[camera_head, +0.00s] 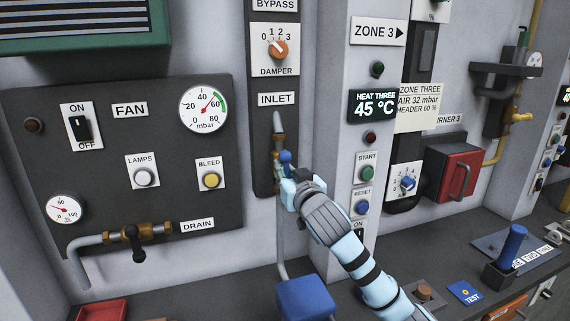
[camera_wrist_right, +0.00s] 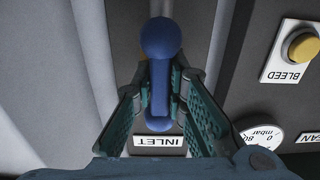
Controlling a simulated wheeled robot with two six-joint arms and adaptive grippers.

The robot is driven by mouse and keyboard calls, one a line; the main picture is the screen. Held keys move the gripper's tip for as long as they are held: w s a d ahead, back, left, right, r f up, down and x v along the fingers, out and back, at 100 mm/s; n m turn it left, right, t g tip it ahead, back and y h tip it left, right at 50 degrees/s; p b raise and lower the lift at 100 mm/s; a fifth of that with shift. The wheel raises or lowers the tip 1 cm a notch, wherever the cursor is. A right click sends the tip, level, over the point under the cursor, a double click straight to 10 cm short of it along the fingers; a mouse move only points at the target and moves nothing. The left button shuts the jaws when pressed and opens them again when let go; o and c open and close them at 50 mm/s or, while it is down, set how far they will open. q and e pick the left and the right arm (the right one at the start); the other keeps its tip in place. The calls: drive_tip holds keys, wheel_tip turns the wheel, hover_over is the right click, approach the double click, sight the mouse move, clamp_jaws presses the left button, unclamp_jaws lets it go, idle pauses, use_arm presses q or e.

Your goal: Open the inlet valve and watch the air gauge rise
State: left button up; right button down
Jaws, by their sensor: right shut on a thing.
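The inlet valve's blue handle (camera_head: 286,157) is on the brass-fitted pipe below the INLET label (camera_head: 277,99) in the head view. My right gripper (camera_head: 290,174) is at this valve and partly hides it. In the right wrist view the blue handle (camera_wrist_right: 160,85) lies between the two teal fingers, and my right gripper (camera_wrist_right: 160,103) is shut on it. The round mbar gauge (camera_head: 203,110) is on the dark panel at left; its red needle points between 40 and 60, near the green band. My left gripper is not in view.
The dark panel also carries the FAN switch (camera_head: 80,127), the LAMPS button (camera_head: 145,177), the yellow BLEED button (camera_head: 211,180) and the DRAIN valve (camera_head: 133,240). A grey post with START (camera_head: 367,172) and RESET buttons stands right of the inlet. A blue box (camera_head: 305,299) is below.

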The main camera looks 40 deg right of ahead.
drive_tip(key=c, duration=1.6)
unclamp_jaws()
drive_tip(key=shift+s, duration=0.1)
drive_tip(key=v, duration=0.7)
drive_tip(key=shift+s, duration=0.2)
drive_tip(key=shift+w, duration=0.1)
drive_tip(key=shift+a, duration=0.1)
